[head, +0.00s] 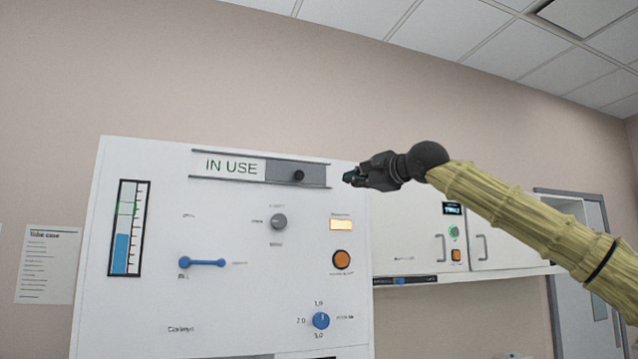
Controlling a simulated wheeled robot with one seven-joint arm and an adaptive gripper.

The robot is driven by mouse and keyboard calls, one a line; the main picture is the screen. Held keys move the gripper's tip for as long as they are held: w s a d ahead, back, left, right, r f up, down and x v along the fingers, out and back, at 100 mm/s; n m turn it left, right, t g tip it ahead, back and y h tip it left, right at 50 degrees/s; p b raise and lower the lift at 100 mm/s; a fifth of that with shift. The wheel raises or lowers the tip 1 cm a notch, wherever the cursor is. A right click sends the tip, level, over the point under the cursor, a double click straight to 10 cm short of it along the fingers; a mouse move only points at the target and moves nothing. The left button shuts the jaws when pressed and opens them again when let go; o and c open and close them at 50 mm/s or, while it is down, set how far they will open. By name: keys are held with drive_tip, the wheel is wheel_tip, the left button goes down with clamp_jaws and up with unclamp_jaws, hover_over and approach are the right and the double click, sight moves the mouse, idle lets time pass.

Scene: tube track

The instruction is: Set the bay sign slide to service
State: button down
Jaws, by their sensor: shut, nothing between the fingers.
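The bay sign slide (281,171) sits in two grey rails at the top of the white panel (150,290). Its grey cover is at the right end of the rails, with a dark round knob (299,175) on it. The sign left of the cover reads IN USE (231,167). My gripper (349,178) is shut and empty, a little to the right of the slide's right end and pointing left. It appears apart from the knob; its depth from the panel is hard to judge.
A blue level gauge (123,252) is at left. White cabinets (500,242) stand at right.

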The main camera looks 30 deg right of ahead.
drive_tip(key=shift+a, duration=0.25)
drive_tip(key=p, duration=0.5)
approach(309, 182)
drive_tip(key=w+d, duration=0.3)
drive_tip(key=w, duration=0.1)
drive_tip(key=shift+w+d+f, duration=0.1)
drive_tip(key=shift+d+f, duration=0.05)
drive_tip(key=shift+d, duration=0.25)
drive_tip(key=shift+w+a+r, duration=0.1)
drive_tip(key=shift+w+a, duration=0.15)
drive_tip(key=shift+a, duration=0.4)
drive_tip(key=shift+w+a+r, duration=0.15)
drive_tip(key=shift+w+a, duration=0.1)
drive_tip(key=shift+a, duration=0.35)
drive_tip(key=shift+a+r, duration=0.15)
drive_tip(key=shift+a, duration=0.55)
drive_tip(key=shift+w+d, duration=0.1)
